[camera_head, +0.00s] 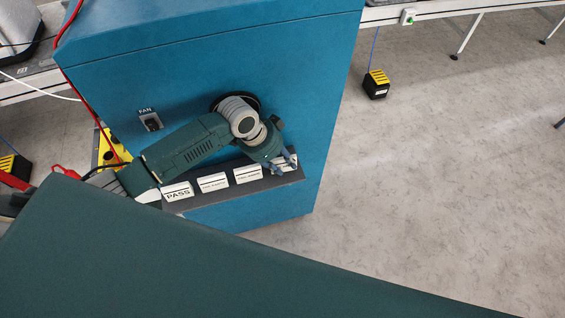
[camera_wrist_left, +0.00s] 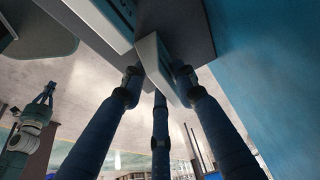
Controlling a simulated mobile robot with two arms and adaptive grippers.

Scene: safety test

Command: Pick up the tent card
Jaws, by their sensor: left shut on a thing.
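Several white tent cards stand in a row on a dark grey ledge (camera_head: 230,187) on the front of a blue cabinet. The tent card at the right end (camera_head: 291,164) is between the fingers of my left gripper (camera_head: 284,164), which is shut on it. In the left wrist view the fingers close around this white card (camera_wrist_left: 154,55), which is still at the ledge; whether it touches the ledge I cannot tell. Its print is hidden. My right gripper (camera_wrist_left: 44,94) shows small at the left of the wrist view, away from the cards; its jaw state is unclear.
The other cards are PASS (camera_head: 177,193), a second card (camera_head: 213,183) and a third card (camera_head: 247,175), close beside my left gripper. A FAN switch (camera_head: 150,121) is on the blue cabinet (camera_head: 300,70). A yellow-black box (camera_head: 376,84) stands on the open floor.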

